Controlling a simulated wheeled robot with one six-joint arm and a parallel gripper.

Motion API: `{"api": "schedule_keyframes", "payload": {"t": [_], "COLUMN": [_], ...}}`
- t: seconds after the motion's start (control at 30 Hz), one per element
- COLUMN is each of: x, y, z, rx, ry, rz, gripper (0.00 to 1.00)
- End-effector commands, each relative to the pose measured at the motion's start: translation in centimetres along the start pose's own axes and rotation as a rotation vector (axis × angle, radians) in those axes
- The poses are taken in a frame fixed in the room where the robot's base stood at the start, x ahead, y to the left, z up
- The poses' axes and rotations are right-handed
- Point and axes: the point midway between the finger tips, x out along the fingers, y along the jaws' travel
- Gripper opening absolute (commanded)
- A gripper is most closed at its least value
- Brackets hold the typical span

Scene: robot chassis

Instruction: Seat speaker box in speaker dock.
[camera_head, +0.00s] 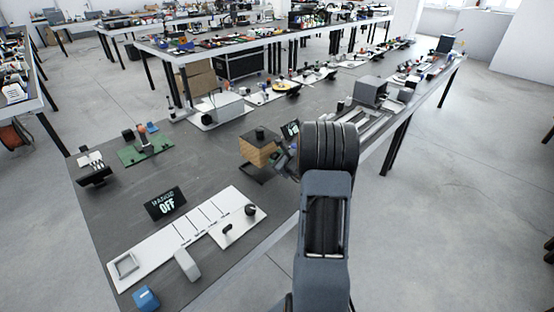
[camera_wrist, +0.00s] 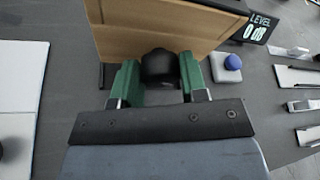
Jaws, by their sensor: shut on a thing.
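The speaker box (camera_head: 257,153) is a wooden-brown block with a dark top and a black knob on it. It fills the upper middle of the wrist view (camera_wrist: 150,32). My gripper (camera_wrist: 158,66) has two green fingers, shut on a black knob of the speaker box between them. In the head view my gripper (camera_head: 284,157) is at the right side of the box, mostly behind my arm. A dark flat piece (camera_head: 258,174), perhaps the speaker dock, shows under the box. I cannot tell whether the box touches it, and its inside is hidden.
A display reading LEVEL 0 dB (camera_wrist: 262,29) and a blue button on a white block (camera_wrist: 231,66) stand close right of the box. A white panel (camera_head: 178,240) and a sign reading OFF (camera_head: 166,203) lie nearer. A green board (camera_head: 145,150) is left. Bare table surrounds the box's left.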

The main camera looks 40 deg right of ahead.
Motion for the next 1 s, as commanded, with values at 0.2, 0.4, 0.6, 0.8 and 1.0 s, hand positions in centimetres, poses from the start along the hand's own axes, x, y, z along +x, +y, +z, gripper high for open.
{"api": "schedule_keyframes", "payload": {"t": [0.2,0.4,0.6,0.8,1.0], "x": [0.0,0.4,0.9,1.4,1.9], "y": [-0.1,0.5,1.2,1.9,2.5], "z": [-0.1,-1.1,-2.4,-3.7,-4.9], "rx": [-0.003,-0.004,-0.003,-0.003,-0.004], "ry": [-0.012,-0.012,-0.013,-0.013,-0.013], "rz": [-0.005,-0.004,-0.004,-0.005,-0.005], "gripper": [0.02,0.02,0.02,0.02,0.02]}}
